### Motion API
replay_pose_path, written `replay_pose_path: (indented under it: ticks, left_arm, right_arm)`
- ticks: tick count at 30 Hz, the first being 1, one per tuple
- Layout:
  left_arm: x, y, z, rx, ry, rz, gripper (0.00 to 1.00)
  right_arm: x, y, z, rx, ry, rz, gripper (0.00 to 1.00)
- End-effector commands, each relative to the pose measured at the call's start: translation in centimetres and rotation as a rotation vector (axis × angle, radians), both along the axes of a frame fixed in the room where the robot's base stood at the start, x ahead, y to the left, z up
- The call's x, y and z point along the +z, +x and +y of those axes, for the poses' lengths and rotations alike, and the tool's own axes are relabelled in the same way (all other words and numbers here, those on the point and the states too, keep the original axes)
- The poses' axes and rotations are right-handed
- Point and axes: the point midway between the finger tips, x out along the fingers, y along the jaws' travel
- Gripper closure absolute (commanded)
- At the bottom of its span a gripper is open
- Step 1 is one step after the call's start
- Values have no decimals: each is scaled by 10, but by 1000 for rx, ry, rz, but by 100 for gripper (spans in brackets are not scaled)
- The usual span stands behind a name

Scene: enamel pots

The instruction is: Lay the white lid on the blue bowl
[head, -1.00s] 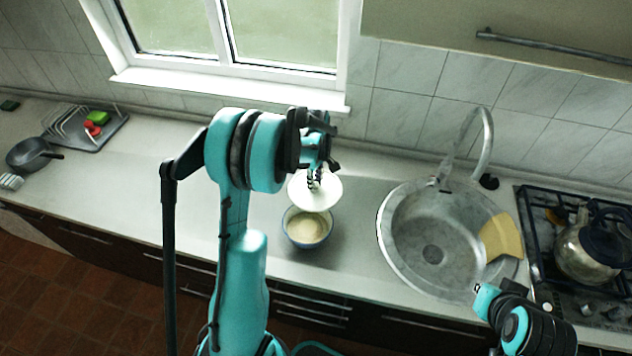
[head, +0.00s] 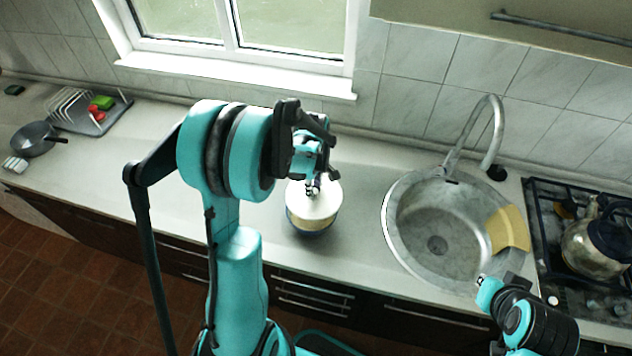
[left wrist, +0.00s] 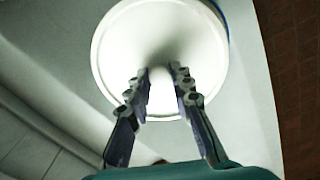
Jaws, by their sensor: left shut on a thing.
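The white lid (head: 314,202) is over the blue bowl (head: 311,229) on the counter and covers most of its mouth. Some of the bowl's inside still shows below the lid's front edge, and I cannot tell whether the lid touches the rim. My left gripper (head: 313,184) is above the lid and shut on its knob. In the left wrist view the lid (left wrist: 125,45) fills the upper middle, with the two fingers (left wrist: 162,88) at its centre and a strip of blue bowl at its right edge. My right arm is at the lower right; its fingertips are not clear.
A round sink (head: 438,225) with a tap (head: 490,140) is to the right, then a stove with a kettle (head: 592,248). A dish rack (head: 90,108) and a pan (head: 36,138) are at the far left. The counter around the bowl is clear.

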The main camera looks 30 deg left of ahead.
Motion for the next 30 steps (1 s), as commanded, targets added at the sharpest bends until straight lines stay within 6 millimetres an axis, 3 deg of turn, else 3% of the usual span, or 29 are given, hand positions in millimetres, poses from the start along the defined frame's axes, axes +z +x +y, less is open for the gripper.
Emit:
replay_pose_path:
  ticks: [9,18,30]
  left_arm:
    - [-2,-27,-6,0,0,0,100]
    - [-24,-25,-6,0,0,0,100]
    - [-27,-25,-6,0,0,0,100]
  right_arm:
    - [-4,0,0,0,0,0,100]
    - [-25,0,0,0,0,0,100]
    - [-27,0,0,0,0,0,100]
